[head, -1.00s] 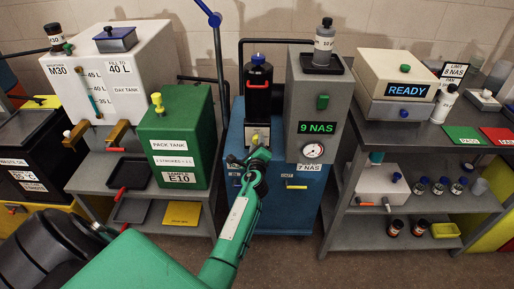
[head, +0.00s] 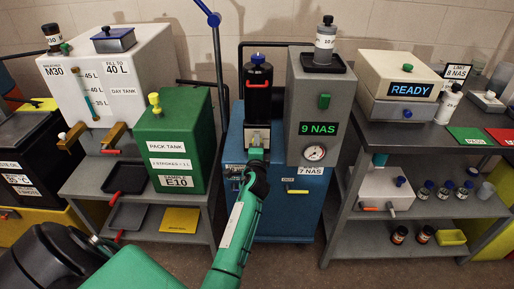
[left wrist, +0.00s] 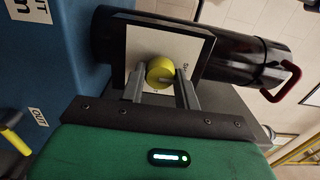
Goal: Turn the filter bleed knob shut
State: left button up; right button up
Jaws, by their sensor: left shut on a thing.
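The filter (head: 258,97) is a black cylinder with a red handle and a blue top, standing on the blue cart. Its yellow bleed knob (left wrist: 160,72) sits on a pale plate (left wrist: 196,48) in the left wrist view. My left gripper (head: 256,152) reaches up to the plate at the filter's base, and hides the knob in the head view. In the left wrist view its two grey fingers (left wrist: 160,84) stand on either side of the knob and are shut on it. My right gripper is not in view.
The green pack tank (head: 175,140) stands to the left on a grey shelf. A grey unit reading 9 NAS (head: 318,112), with a gauge (head: 314,153), stands close to the filter's right. The blue cart (head: 300,210) has a yellow handle (head: 298,192) below it.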

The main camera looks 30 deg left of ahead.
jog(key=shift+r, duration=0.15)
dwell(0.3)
pick_arm(q)
jog(key=o, duration=1)
jog(key=shift+s+f, duration=0.1)
